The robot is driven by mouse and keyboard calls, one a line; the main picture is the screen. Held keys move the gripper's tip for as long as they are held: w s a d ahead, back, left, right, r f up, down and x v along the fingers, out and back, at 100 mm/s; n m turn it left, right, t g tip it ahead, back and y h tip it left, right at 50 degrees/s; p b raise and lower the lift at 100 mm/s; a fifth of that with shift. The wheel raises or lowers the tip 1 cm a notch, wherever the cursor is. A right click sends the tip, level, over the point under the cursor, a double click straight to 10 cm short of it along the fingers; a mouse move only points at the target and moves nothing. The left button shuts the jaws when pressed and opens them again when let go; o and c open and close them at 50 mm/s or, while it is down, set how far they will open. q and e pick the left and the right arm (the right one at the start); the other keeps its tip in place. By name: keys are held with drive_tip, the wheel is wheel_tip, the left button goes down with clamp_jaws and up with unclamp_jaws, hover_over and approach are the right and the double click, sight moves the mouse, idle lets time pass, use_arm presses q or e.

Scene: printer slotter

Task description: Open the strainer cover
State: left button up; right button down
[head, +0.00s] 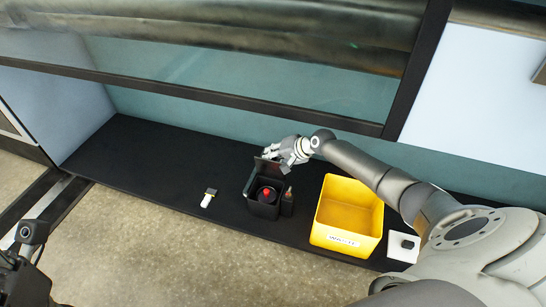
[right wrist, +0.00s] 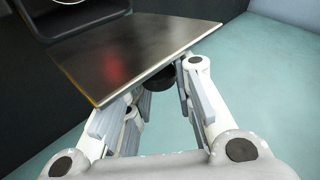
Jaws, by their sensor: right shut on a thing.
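The strainer is a black box (head: 264,209) on the black shelf, with a red-topped round part (head: 266,194) inside it. Its dark flat cover (head: 266,166) stands raised at the back of the box, so the inside shows. The cover fills the upper middle of the right wrist view as a shiny dark plate (right wrist: 135,50) with a faint red reflection. My right gripper (head: 282,153) is at the cover's upper edge, shut on it. A dark round piece (right wrist: 156,77) shows behind the fingers. Part of my left gripper (head: 30,234) shows at the lower left, its fingers unclear.
A yellow bin (head: 347,243) with a white label stands right of the strainer, beneath my right arm. A small dark bottle (head: 287,201) stands beside the box. A white and black tool (head: 208,198) lies to the left. The shelf's left part is clear.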

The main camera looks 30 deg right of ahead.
drive_tip(key=shift+d, duration=0.25)
drive_tip(key=c, duration=1.2)
unclamp_jaws()
drive_tip(key=shift+f, duration=0.15)
drive_tip(key=shift+a, duration=0.1)
drive_tip(key=v, duration=1.2)
drive_tip(key=shift+s, duration=0.1)
